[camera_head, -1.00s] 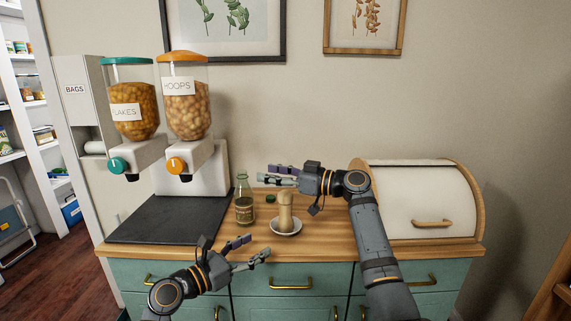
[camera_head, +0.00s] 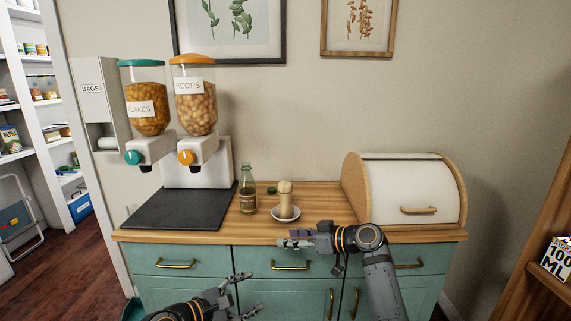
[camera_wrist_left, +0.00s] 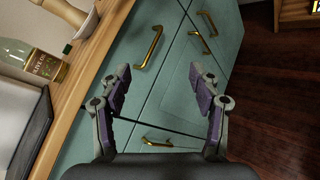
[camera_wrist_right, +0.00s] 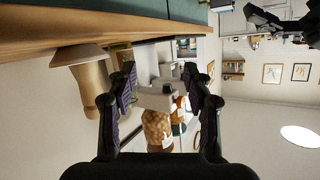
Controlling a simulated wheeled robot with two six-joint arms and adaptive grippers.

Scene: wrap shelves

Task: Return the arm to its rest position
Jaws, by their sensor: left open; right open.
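My right gripper (camera_head: 296,239) is open and empty, in front of the counter's front edge in the head view. Its spread fingers also show in the right wrist view (camera_wrist_right: 160,90), with nothing between them touching. My left gripper (camera_head: 246,297) is open and empty, low in front of the teal drawers. Its open fingers show in the left wrist view (camera_wrist_left: 160,88), facing the cabinet fronts. Both grippers are apart from the items on the counter.
Brass drawer handles (camera_head: 290,266) protrude near the grippers.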

